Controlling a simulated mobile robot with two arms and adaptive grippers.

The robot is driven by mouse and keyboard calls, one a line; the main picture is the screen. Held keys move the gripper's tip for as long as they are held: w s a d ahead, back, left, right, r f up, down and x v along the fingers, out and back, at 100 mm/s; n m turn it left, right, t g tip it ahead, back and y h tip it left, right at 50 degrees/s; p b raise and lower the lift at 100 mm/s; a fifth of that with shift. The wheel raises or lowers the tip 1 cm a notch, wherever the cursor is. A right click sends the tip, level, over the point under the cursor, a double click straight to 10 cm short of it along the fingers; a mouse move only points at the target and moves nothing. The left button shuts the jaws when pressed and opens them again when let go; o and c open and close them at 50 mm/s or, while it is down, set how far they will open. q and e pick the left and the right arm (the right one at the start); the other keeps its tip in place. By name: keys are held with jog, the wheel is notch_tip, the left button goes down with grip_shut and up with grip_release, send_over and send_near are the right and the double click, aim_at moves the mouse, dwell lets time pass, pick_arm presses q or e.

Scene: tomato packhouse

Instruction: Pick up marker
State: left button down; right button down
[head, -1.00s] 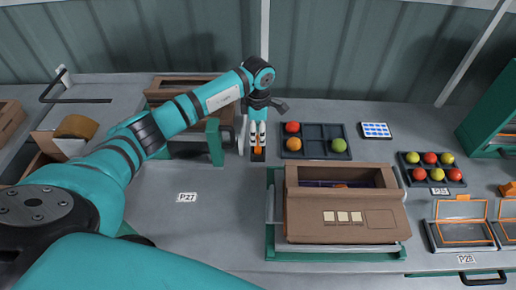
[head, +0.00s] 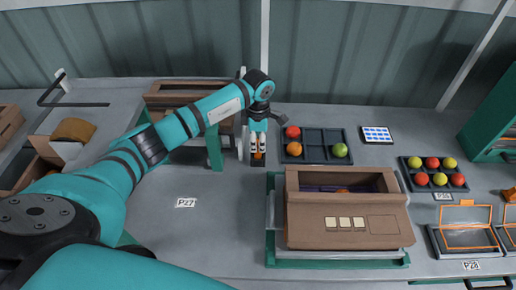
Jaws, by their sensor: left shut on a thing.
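My left gripper (head: 258,151) points down at the counter, left of the dark sorting tray (head: 319,136). Its white fingers are shut on a small orange thing (head: 258,157), which I take to be the marker; only a little of it shows between and below the fingertips. A dark base or holder (head: 258,163) lies right under it. I cannot tell whether the orange thing is clear of that base. My right gripper is not in view.
A brown cardboard box (head: 345,222) on a green stand is just right and in front of the gripper. A green post (head: 214,146) stands close on the left. The tray holds several fruits. The counter near the P27 label (head: 186,203) is clear.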

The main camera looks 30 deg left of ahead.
pick_arm(q)
jog(key=shift+r, duration=0.1)
notch_tip(320, 180, up, 4)
jog(key=shift+f+p, duration=0.15)
jog(key=shift+p, duration=0.95)
jog(key=s+r+p, duration=0.1)
jog(key=s+p, duration=0.6)
jog(key=s, duration=0.9)
jog(key=r+p, duration=0.1)
jog(key=r, duration=0.1)
jog(key=d+r+p, duration=0.1)
jog(key=r, duration=0.2)
jog(key=shift+r, duration=0.1)
